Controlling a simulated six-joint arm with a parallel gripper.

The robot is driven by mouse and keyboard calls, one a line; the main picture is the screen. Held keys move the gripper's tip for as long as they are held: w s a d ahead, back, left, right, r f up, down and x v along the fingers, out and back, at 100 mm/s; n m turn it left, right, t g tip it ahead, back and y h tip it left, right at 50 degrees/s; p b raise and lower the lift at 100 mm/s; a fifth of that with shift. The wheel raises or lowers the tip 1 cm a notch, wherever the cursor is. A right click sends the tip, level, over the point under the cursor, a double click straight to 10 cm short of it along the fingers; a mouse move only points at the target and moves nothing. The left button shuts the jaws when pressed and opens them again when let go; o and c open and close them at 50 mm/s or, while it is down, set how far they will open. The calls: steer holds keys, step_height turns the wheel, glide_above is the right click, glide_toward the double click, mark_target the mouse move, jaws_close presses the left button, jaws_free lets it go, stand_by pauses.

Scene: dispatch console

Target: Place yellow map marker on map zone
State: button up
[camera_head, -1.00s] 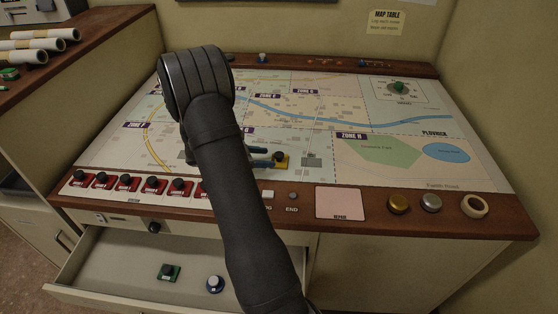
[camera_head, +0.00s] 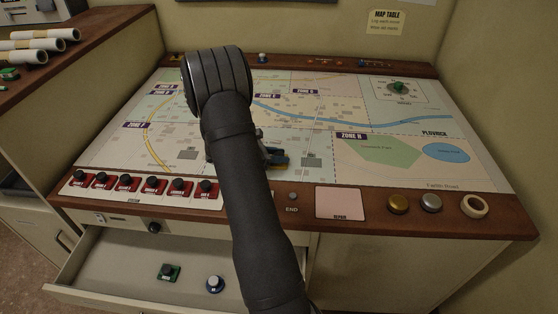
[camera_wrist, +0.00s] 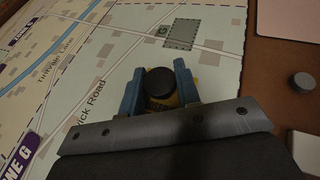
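The yellow map marker has a black round knob (camera_wrist: 159,83) and a yellow base, partly seen between the fingers in the wrist view. My gripper (camera_wrist: 158,76) has blue fingers close against both sides of the marker and looks shut on it. In the head view my gripper (camera_head: 276,157) is low over the lower middle of the map (camera_head: 225,172); my arm hides much of it and the marker is hardly visible there. A grey square marked G (camera_wrist: 183,34) lies just beyond the fingers. Whether the marker touches the map is unclear.
Red label plates with black knobs (camera_head: 153,185) line the map's front edge. A pink pad (camera_head: 340,203), gold button (camera_head: 398,204), silver button (camera_head: 431,203) and tape roll (camera_head: 474,206) sit at front right. The open drawer (camera_head: 110,262) holds green and blue markers.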

steer(key=shift+r, duration=0.15)
steer(key=shift+c, duration=0.5)
step_height(320, 180, up, 4)
steer(key=shift+r, duration=0.15)
steer(key=s+d+r, duration=0.5)
steer(key=d+r, duration=0.1)
steer(key=d, duration=0.5)
steer(key=w+a+n+t+y, duration=0.5)
steer(key=w+a, duration=0.5)
steer(key=a, duration=0.5)
steer(key=n+t+y, duration=0.1)
steer(key=n+y, duration=1.2)
glide_above(132, 148)
steer(key=f, duration=0.6)
steer(key=shift+w+d, duration=0.1)
steer(key=shift+d, duration=0.25)
steer(key=shift+a+f, duration=0.3)
steer(key=shift+a, duration=0.1)
steer(key=shift+f, duration=1.85)
